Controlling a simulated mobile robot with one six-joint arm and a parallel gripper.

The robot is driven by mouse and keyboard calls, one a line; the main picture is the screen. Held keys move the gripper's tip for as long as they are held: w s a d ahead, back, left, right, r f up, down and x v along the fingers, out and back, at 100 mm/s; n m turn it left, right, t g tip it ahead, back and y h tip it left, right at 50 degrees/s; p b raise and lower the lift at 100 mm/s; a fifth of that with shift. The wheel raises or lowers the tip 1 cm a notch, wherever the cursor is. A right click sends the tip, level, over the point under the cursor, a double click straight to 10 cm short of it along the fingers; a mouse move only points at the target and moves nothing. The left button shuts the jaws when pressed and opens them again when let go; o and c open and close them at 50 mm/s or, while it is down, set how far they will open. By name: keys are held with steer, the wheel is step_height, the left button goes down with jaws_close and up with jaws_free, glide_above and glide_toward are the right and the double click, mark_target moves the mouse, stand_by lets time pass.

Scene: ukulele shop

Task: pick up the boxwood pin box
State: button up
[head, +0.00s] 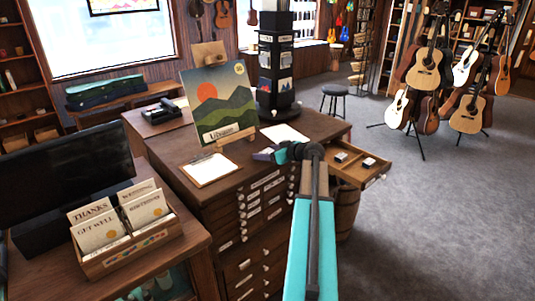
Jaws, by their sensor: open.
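My gripper (264,155) is at the end of my teal arm, over the front part of the wooden cabinet top, and is small in the view. It is open, and no object shows in it. An open drawer (357,177) sticks out of the cabinet's right side. Two small boxes lie in it: a left box (341,157) and a right box (369,163), each with a pale top and dark sides. They are too small to tell which, if either, is the boxwood pin box. My gripper is left of both and apart from them. My arm hides part of the drawer's left side.
On the cabinet stand a landscape painting (220,103), a clipboard (211,170) and a dark display tower (276,65). A card rack (125,243) stands at the front left. Guitars on stands (425,80) are at the back right. The carpet right of the drawer is clear.

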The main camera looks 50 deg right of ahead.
mark_target(267, 152)
stand_by(0.4)
steer(key=c, duration=1.1)
steer(key=shift+r, duration=0.15)
steer(key=shift+r+b, duration=1.15)
steer(key=shift+r, duration=0.35)
steer(key=s+b, duration=0.1)
steer(key=s, duration=0.4)
steer(key=s+d+r+b, duration=0.1)
steer(key=s+b, duration=0.1)
steer(key=s, duration=0.3)
steer(key=s+d+b, duration=0.1)
steer(key=s+b, duration=0.1)
steer(key=s, duration=0.4)
steer(key=shift+r, duration=0.4)
